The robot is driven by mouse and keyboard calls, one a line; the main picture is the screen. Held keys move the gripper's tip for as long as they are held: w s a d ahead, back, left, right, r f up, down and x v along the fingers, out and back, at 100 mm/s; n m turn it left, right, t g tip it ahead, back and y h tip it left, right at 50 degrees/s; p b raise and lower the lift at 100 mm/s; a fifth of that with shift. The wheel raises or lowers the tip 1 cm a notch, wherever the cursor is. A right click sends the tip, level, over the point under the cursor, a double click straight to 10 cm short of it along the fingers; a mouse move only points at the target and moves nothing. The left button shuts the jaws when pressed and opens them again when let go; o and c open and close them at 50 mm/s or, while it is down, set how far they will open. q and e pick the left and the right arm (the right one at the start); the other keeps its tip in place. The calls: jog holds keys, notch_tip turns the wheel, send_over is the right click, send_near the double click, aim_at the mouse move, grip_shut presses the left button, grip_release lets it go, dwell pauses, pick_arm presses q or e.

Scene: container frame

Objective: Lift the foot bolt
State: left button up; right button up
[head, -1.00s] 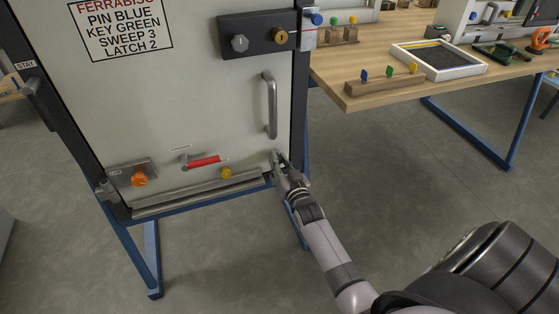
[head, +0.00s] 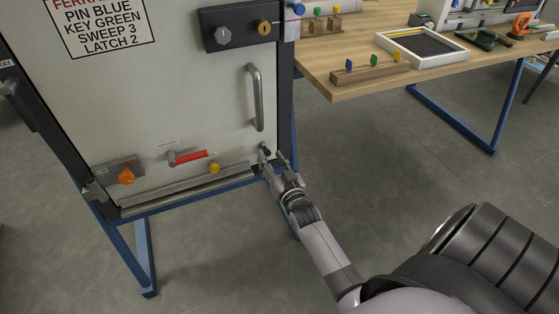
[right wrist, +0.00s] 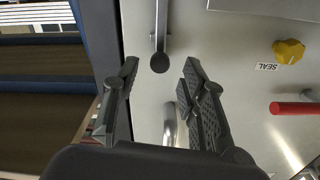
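The foot bolt shows in the right wrist view as a grey metal rod with a dark round knob (right wrist: 160,62). It sits low on the pale door (head: 190,100), near its right edge. In the head view the gripper largely hides it. My right gripper (head: 274,158) is at the door's lower right corner with its fingers spread. In the right wrist view the open fingers (right wrist: 160,68) stand on either side of the knob, with a gap on both sides. I cannot tell how deep the knob lies between them. My left gripper is not in view.
A vertical door handle (head: 256,98) is above the gripper. A red lever (head: 190,157), yellow seal knob (head: 214,168) and orange knob (head: 126,177) lie left along the door's bottom. A wooden table (head: 400,82) with a key rack and tray stands right. The floor below is clear.

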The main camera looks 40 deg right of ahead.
jog(key=v, duration=0.8)
jog(key=shift+s, duration=0.2)
